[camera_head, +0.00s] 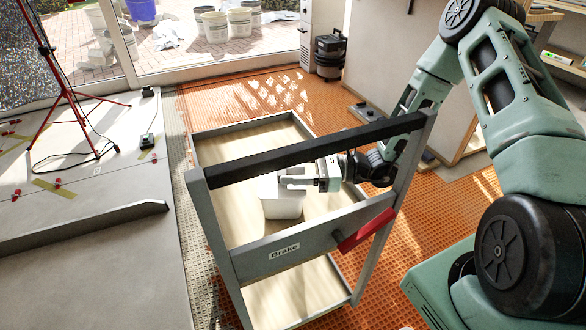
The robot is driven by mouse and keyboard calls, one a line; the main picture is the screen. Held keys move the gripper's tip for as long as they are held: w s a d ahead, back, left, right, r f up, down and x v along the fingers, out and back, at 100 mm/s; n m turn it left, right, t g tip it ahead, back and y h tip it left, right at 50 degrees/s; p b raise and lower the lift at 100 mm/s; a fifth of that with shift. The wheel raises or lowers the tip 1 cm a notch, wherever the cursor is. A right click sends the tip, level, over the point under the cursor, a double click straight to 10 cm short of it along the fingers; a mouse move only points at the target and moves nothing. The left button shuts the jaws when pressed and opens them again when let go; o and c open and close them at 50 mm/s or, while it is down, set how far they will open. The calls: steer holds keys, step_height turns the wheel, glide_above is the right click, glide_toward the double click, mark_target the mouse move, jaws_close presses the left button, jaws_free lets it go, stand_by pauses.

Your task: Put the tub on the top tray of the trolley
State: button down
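The white tub (283,207) is upright within the frame of the trolley's top tray (237,144). It looks to be at or just above the tray's pale wooden floor; I cannot tell if it touches. My gripper (292,179) reaches in from the right, under the trolley's dark handle bar, with its fingers at the tub's upper edge. The fingers are small here, and I cannot tell whether they are closed on the rim or slightly apart. The trolley's grey front panel carries a "Brake" label (284,251).
The black handle bar (300,152) crosses above the tray, close to my arm. A red brake lever (367,231) sticks out at the front right. A lower tray (300,292) is below. A red tripod (72,90) stands on the grey floor at left. Buckets (240,22) are outside.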

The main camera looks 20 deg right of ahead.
steer(key=shift+f, duration=0.1)
steer(key=c, duration=0.5)
jaws_free()
steer(key=shift+s+d, duration=0.1)
steer(key=shift+d, duration=0.25)
steer(key=p+v, duration=0.1)
steer(key=v, duration=1)
steer(key=shift+s+d, duration=0.1)
